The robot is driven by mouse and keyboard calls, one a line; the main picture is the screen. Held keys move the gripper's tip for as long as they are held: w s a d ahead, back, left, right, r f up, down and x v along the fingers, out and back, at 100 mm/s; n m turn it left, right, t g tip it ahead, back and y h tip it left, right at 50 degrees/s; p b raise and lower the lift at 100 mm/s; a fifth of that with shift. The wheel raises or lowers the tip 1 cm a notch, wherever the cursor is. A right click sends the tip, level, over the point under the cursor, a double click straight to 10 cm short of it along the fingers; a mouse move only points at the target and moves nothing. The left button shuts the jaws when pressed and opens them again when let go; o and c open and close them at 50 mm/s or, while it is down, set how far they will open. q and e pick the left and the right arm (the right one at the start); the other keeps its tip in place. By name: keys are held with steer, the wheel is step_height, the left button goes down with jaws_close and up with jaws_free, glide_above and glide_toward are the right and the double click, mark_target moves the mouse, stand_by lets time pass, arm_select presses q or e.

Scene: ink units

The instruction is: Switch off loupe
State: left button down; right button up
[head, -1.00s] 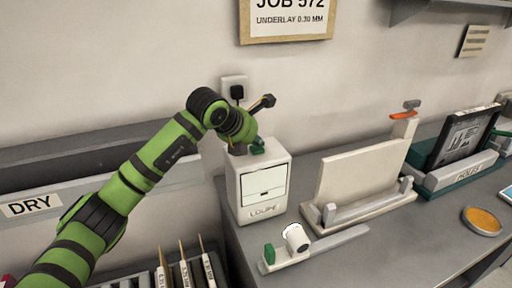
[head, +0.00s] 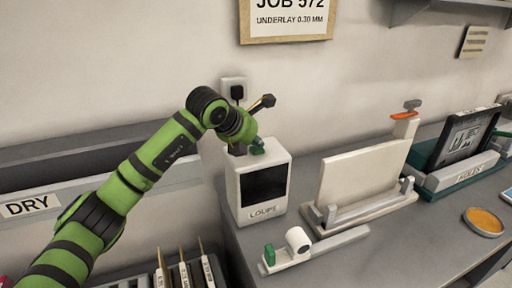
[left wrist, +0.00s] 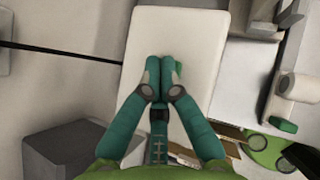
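The loupe (head: 262,180) is a white box with its name on the front, standing at the left end of the grey bench. Its front screen (head: 264,184) is dark. My left gripper (head: 254,146) is over the top of the loupe, pointing down. In the left wrist view the two green fingers (left wrist: 160,75) are together above the white top of the loupe (left wrist: 178,40). A small green piece (left wrist: 178,68) shows just beside the fingertips; the fingers partly hide it. I cannot tell whether they touch it. My right gripper is not in view.
A white roll on a stand (head: 297,240) is in front of the loupe. A cream panel in a holder (head: 360,172) stands to its right. A black plug (head: 237,92) is in the wall behind.

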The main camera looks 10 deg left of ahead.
mark_target(257, 150)
arm_select(q)
steer(key=shift+r+p, duration=1.5)
steer(key=shift+r, duration=1.55)
steer(key=shift+d+f, duration=0.1)
